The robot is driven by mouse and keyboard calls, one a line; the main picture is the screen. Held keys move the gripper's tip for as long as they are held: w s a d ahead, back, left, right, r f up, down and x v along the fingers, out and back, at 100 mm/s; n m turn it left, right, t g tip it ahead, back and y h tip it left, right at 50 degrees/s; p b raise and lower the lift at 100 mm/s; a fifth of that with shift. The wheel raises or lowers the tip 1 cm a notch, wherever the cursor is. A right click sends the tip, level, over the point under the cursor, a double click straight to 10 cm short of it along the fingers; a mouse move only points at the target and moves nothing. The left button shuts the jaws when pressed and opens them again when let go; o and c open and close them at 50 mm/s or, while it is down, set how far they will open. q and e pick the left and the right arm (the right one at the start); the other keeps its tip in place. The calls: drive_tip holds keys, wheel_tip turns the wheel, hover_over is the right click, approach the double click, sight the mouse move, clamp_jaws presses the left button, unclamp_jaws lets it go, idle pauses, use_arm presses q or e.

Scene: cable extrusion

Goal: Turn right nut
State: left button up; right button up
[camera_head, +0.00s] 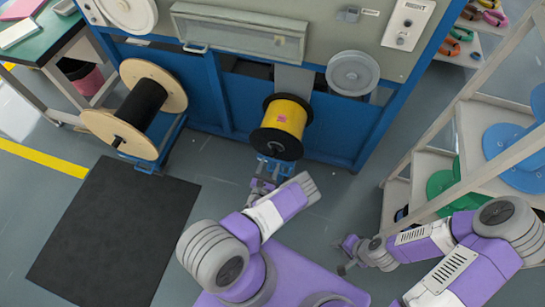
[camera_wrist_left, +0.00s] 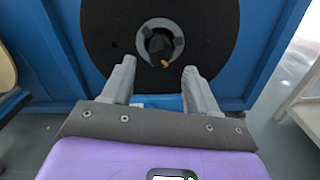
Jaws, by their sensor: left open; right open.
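A yellow spool (camera_head: 283,116) with black flanges is mounted on the front of the blue machine, right of the wooden-flanged spool. In the left wrist view its black flange (camera_wrist_left: 105,35) faces me. My left gripper (camera_head: 262,184) is just in front of and below this spool. In the left wrist view its two fingers (camera_wrist_left: 159,68) are apart and point toward the nut, with nothing between them. My right gripper (camera_head: 350,252) is open and empty, low at the right, away from the spool.
A wooden-flanged spool with a black core (camera_head: 143,103) stands at the left. A black mat (camera_head: 112,235) lies on the floor below it. A shelf rack (camera_head: 425,165) with blue and green reels stands right, close to my right arm. The blue machine (camera_head: 215,105) fills the back.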

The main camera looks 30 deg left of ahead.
sight(272, 157)
use_arm(q)
drive_tip(key=b+x, duration=0.1)
drive_tip(key=x, duration=0.4)
drive_tip(key=c, duration=1)
